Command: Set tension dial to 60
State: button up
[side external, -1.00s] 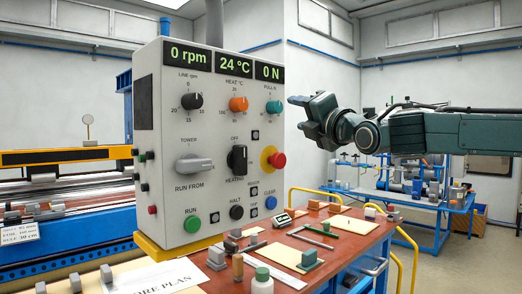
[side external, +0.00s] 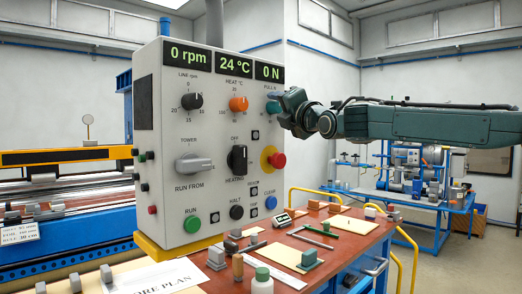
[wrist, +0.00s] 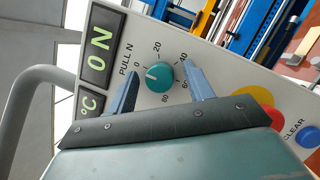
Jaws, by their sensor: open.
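The tension dial is the teal PULL N knob (wrist: 158,76) in the wrist view, with a scale from 0 to 80 around it. Its white pointer mark is turned toward the 0. It also shows in the side view (side external: 272,107), partly beside my fingers. The display above it (side external: 268,72) reads 0 N. My gripper (wrist: 160,88) is open, with one finger on each side of the knob in the wrist view. I cannot tell whether the fingers touch the knob.
The orange HEAT knob (side external: 239,104) is left of the teal knob. A red mushroom button on a yellow ring (side external: 277,160) lies below it, and a blue CLEAR button (side external: 270,202) is lower. A grey curved tube (wrist: 40,90) runs beside the panel.

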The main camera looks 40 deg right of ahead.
jog(key=c, duration=1)
